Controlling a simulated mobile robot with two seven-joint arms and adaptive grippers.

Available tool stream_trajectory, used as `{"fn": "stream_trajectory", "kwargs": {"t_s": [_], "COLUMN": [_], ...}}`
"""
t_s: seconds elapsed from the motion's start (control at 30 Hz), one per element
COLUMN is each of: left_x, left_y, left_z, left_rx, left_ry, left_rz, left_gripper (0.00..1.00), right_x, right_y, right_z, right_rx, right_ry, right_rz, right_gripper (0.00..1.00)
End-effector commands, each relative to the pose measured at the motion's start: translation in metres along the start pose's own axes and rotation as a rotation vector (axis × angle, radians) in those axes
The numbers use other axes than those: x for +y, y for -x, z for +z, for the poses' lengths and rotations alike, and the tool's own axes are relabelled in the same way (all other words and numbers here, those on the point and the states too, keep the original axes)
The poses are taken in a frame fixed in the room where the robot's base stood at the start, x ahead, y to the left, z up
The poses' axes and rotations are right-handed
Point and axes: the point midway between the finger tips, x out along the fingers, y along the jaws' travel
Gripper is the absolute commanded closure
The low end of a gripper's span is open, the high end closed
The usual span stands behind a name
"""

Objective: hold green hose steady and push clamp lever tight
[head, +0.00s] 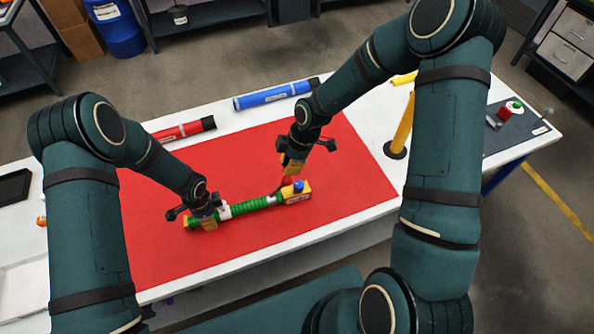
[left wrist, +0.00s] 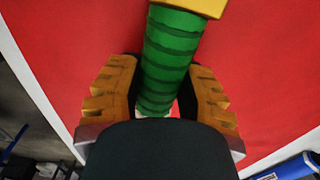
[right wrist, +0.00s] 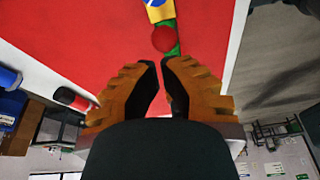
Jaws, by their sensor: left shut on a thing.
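The green ribbed hose (head: 252,205) lies across the red mat, with a white band (head: 224,211) near its left part. Its right end meets a yellow block (head: 299,197) with a blue knob (head: 298,185). My left gripper (head: 208,222) is shut around the hose's left part; the left wrist view shows the hose (left wrist: 170,50) between its fingers. A red ball (right wrist: 164,39), seemingly the clamp lever's knob, stands by the block. My right gripper (right wrist: 160,62) is shut and empty, its tips close to the ball; contact cannot be told. The clamp body is mostly hidden.
The red mat (head: 345,180) is clear around the hose. A red tube (head: 180,131) and a blue tube (head: 272,94) lie along the table's far side. A yellow post (head: 402,128) stands at the right. A grey board (head: 505,128) with small parts lies beyond it.

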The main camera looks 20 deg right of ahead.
Motion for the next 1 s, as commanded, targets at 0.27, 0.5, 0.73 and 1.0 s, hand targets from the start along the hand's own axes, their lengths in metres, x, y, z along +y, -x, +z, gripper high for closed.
{"fn": "stream_trajectory", "kwargs": {"t_s": [0.27, 0.5, 0.73, 1.0], "left_x": [0.002, 0.002, 0.002, 0.002], "left_y": [-0.005, -0.005, -0.005, -0.005], "left_z": [0.005, 0.005, 0.005, 0.005], "left_rx": [-0.007, -0.007, -0.007, -0.007], "left_ry": [0.005, 0.005, 0.005, 0.005], "left_rz": [0.006, 0.006, 0.006, 0.006], "left_gripper": [1.0, 1.0, 1.0, 1.0], "right_x": [0.02, 0.044, 0.062, 0.066], "right_y": [0.009, 0.02, 0.032, 0.04], "right_z": [-0.029, -0.036, -0.025, 0.003], "right_rx": [0.164, 0.269, 0.324, 0.324], "right_ry": [-0.405, -0.794, -1.179, -1.636], "right_rz": [0.098, 0.194, 0.285, 0.379], "right_gripper": [1.0, 1.0, 1.0, 1.0]}}
